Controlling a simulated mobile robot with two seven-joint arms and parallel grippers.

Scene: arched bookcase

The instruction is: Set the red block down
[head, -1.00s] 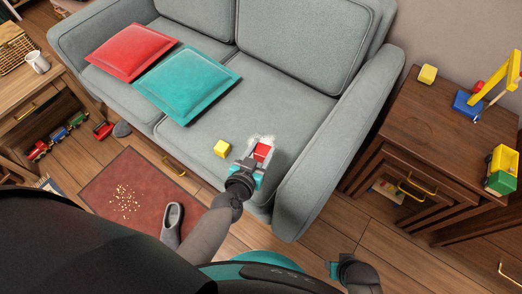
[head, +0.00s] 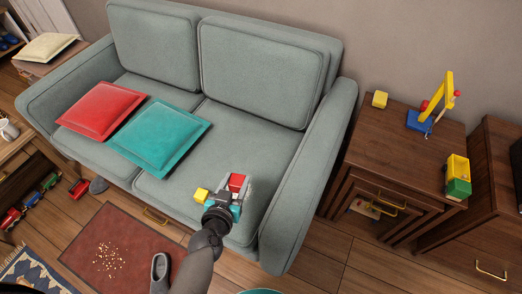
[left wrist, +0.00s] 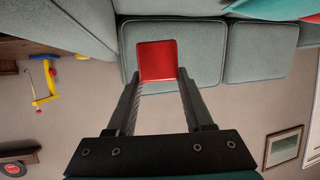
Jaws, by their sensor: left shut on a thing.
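The red block (head: 237,182) is between the fingers of my left gripper (head: 238,186), over the front right part of the grey sofa's seat (head: 235,135). The gripper is shut on it. In the left wrist view the red block (left wrist: 157,58) sits at the fingertips of my left gripper (left wrist: 158,76), with the sofa behind it. I cannot tell from these views how high the block is above the seat. My right gripper is not in view.
Red (head: 100,110) and teal (head: 160,137) cushions lie on the left of the seat.

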